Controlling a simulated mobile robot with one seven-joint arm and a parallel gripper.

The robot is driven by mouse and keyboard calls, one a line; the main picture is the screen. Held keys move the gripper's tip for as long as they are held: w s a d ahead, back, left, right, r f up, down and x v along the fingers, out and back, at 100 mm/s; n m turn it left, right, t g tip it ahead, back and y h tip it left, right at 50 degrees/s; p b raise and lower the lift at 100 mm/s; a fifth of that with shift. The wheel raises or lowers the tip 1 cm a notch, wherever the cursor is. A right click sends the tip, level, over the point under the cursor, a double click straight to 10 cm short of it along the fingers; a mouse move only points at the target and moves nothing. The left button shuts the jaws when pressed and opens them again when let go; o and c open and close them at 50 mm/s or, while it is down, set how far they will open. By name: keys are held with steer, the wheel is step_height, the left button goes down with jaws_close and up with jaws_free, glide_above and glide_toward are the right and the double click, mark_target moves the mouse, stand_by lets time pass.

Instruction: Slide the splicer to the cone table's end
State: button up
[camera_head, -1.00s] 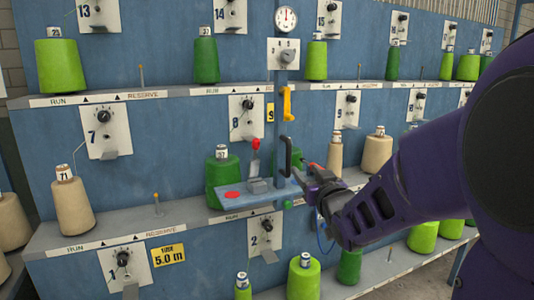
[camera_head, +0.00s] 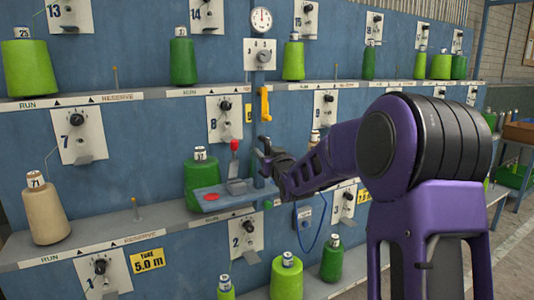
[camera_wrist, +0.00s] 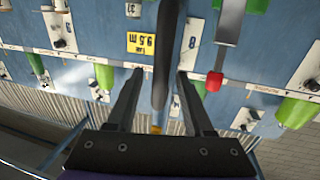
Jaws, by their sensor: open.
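The splicer (camera_head: 236,187) is a small grey block with a red-knobbed lever (camera_head: 235,147), on a blue carriage plate (camera_head: 225,200) with a red button. The lever's red knob also shows in the wrist view (camera_wrist: 214,82). The carriage has a black upright handle (camera_wrist: 165,50); in the head view my gripper largely hides it. My gripper (camera_head: 266,158) is at the handle. In the wrist view its two fingers (camera_wrist: 162,78) are apart, one on each side of the handle, with visible gaps. The blue cone table (camera_head: 120,170) carries green and tan yarn cones on its shelves.
A green cone (camera_head: 200,183) stands close behind the carriage plate. A tan cone (camera_head: 46,213) stands at the left on the same shelf. A yellow handle (camera_head: 265,104) and a round gauge (camera_head: 261,20) are above. A blue cable (camera_head: 313,235) hangs at the right.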

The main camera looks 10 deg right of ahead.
jaws_close()
stand_by(1.4)
